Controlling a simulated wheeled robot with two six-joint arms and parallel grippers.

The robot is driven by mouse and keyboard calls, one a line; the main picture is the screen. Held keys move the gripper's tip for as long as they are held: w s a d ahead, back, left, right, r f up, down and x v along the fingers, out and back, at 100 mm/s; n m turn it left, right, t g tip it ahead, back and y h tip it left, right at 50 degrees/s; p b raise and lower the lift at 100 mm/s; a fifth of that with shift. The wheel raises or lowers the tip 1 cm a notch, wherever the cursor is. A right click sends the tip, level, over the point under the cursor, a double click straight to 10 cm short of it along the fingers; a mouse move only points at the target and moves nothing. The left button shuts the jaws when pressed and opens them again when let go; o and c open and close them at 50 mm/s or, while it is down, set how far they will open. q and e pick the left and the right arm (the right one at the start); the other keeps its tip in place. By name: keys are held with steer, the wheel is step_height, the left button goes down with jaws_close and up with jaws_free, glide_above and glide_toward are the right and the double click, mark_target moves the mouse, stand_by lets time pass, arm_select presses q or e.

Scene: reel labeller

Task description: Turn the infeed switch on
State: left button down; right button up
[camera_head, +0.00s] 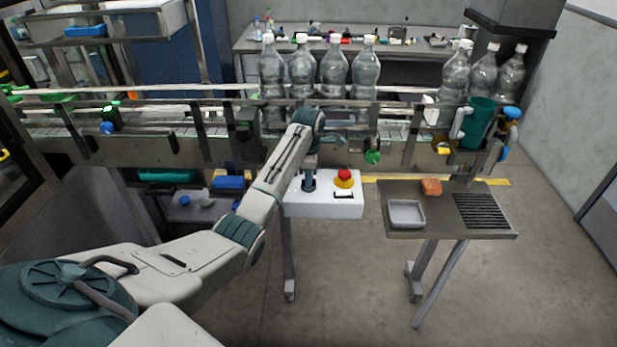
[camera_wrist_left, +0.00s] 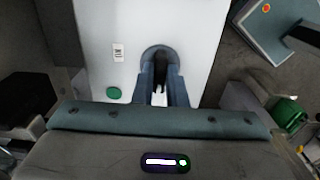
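A white control box (camera_head: 325,207) stands on a post in front of the conveyor. It carries a red stop button (camera_head: 344,176) on a yellow base. My left arm reaches over the box, and my left gripper (camera_head: 309,178) points down at its left part. In the left wrist view the two fingers of my left gripper (camera_wrist_left: 161,88) stand apart, one on each side of a dark switch knob (camera_wrist_left: 160,70) in a round dark collar. Whether they touch it cannot be told. A green button (camera_wrist_left: 113,94) and a small label (camera_wrist_left: 118,52) are beside it. The right gripper is not in view.
The conveyor (camera_head: 180,146) with clear bottles (camera_head: 334,68) runs behind the box. The floor in front is clear.

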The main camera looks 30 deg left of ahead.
arm_select(q)
steer(key=shift+f, duration=0.1)
steer(key=shift+m, duration=0.4)
steer(key=m, duration=0.4)
steer(key=shift+m, duration=0.3)
steer(key=m, duration=0.2)
steer(key=shift+m, duration=0.4)
steer(key=m, duration=0.4)
steer(key=shift+m, duration=0.3)
steer(key=m, duration=0.3)
steer(key=shift+s, duration=0.1)
steer(key=shift+m, duration=1)
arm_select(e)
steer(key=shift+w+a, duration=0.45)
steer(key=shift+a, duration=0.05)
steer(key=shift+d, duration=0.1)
arm_select(q)
steer(key=shift+m, duration=0.3)
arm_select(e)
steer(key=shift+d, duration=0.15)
